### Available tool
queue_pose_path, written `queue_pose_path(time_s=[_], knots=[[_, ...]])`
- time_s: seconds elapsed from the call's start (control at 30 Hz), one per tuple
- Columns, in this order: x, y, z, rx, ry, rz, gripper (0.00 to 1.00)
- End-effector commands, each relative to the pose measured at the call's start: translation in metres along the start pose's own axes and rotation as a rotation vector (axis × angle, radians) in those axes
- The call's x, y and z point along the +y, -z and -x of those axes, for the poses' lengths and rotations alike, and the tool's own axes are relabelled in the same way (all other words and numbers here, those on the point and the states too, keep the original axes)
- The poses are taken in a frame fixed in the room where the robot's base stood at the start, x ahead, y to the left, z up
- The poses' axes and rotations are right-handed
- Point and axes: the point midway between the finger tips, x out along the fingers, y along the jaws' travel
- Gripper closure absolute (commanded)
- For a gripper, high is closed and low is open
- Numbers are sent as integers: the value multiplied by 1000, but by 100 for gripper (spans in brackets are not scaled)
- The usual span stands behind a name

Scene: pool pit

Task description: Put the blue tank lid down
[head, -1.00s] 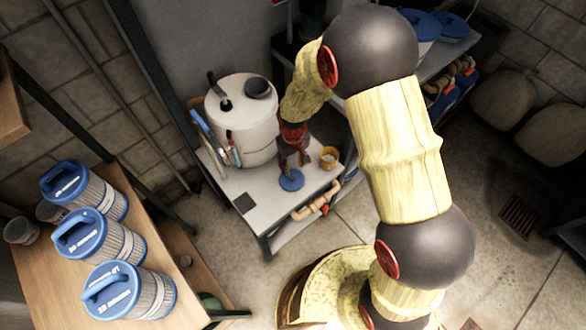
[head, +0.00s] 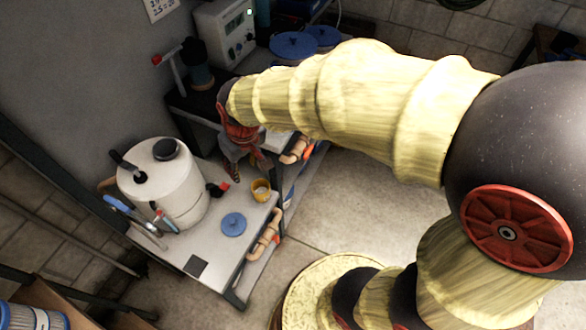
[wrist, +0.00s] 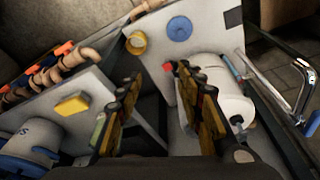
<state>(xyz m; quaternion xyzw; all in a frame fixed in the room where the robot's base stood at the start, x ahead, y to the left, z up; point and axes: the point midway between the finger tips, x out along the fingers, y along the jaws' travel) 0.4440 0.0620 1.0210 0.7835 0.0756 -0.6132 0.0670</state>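The blue tank lid (head: 233,224) is a round disc lying flat on the grey bench top, in front of the white tank (head: 178,205). In the wrist view the lid (wrist: 179,28) is at the top, beyond the fingers and clear of them. My gripper (head: 248,170) is above the bench's far end, up and away from the lid. In the wrist view its two fingers (wrist: 152,80) stand apart with nothing between them.
A yellow cup (head: 261,189) stands near the lid at the bench edge. A dark square (head: 196,265) marks the bench's front corner. Pipes (head: 265,240) run along the bench side. Other blue lids (head: 294,46) are on the back bench. Open floor (head: 345,205) lies to the right.

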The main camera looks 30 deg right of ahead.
Motion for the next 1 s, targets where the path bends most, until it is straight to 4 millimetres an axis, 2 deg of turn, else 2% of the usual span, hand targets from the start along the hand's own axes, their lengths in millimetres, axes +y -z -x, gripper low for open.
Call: queue_pose_path(time_s=[0.03,0.2,0.3,0.4,0.6,1.0], knots=[[7,-9,26,35,-7,-23,62],[22,-49,89,122,-27,-92,62],[28,-75,117,170,-39,-130,62],[31,-98,136,206,-49,-159,62],[33,-122,152,245,-60,-191,62],[33,-125,152,247,-61,-194,62]])
